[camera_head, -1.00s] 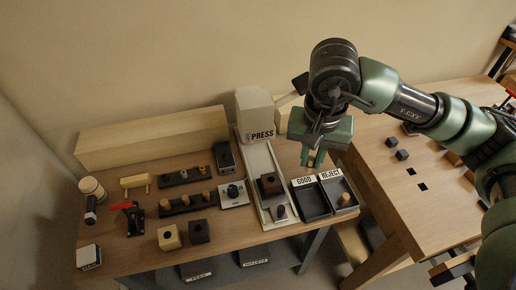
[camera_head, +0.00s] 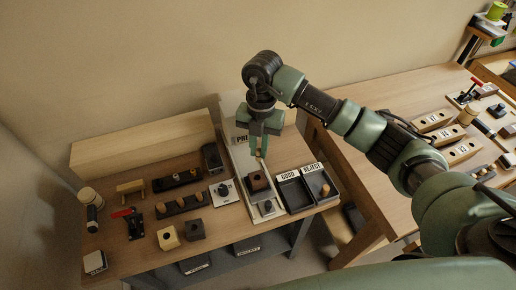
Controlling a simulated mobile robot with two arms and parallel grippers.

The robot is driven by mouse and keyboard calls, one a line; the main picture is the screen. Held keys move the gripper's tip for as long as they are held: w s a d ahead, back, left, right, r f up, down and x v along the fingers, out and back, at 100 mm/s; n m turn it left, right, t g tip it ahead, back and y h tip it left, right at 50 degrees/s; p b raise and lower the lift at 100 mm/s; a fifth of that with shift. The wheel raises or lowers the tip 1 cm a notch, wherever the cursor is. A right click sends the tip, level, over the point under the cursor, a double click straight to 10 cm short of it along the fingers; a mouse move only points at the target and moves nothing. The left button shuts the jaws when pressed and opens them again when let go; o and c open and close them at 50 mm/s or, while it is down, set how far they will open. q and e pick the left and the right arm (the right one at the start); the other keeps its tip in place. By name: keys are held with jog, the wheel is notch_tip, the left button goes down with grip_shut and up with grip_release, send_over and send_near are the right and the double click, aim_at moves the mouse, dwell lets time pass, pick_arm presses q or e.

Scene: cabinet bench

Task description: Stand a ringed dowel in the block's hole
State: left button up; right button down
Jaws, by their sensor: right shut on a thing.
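My right gripper (camera_head: 260,152) points down, shut on a small light wooden dowel (camera_head: 260,158). Most of the dowel is hidden by the fingers, and I cannot make out its ring. Just below it, apart from it, a dark brown block (camera_head: 258,181) with a hole in its top sits on the pale slide of the press. A light block (camera_head: 168,238) and another dark block (camera_head: 195,230), both with holes, stand at the bench front. Other dowels stand in two black racks, the front rack (camera_head: 171,210) and the back rack (camera_head: 163,184). My left gripper is not in view.
The press (camera_head: 232,130) stands behind, partly covered by my arm. Right of the slide are GOOD (camera_head: 290,190) and REJECT (camera_head: 318,179) trays; a dowel (camera_head: 325,190) stands in REJECT. A knob box (camera_head: 223,192) is left of the slide. A red-handled clamp (camera_head: 133,223) stands at the left.

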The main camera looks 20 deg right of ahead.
aim_at(259, 149)
jog(key=m, duration=0.3)
jog(key=f+m+p, duration=0.1)
jog(key=m, duration=0.2)
jog(key=shift+f+t, duration=0.2)
jog(key=shift+t, duration=0.1)
jog(key=m, duration=0.1)
jog(key=f+m, duration=0.1)
jog(key=m, duration=0.3)
jog(key=shift+w+a+f+t+y+p, duration=0.1)
jog(key=shift+f+t+y+p, duration=0.2)
jog(key=shift+f+p, duration=0.1)
jog(key=shift+m, duration=0.3)
notch_tip(259, 149, down, 5)
jog(key=b, duration=0.4)
jog(key=shift+r, duration=0.1)
jog(key=shift+f+b, duration=0.45)
jog(key=shift+f, duration=0.2)
jog(key=shift+p, duration=0.3)
jog(key=shift+f+b, duration=0.4)
jog(key=shift+f, duration=0.65)
dwell(0.3)
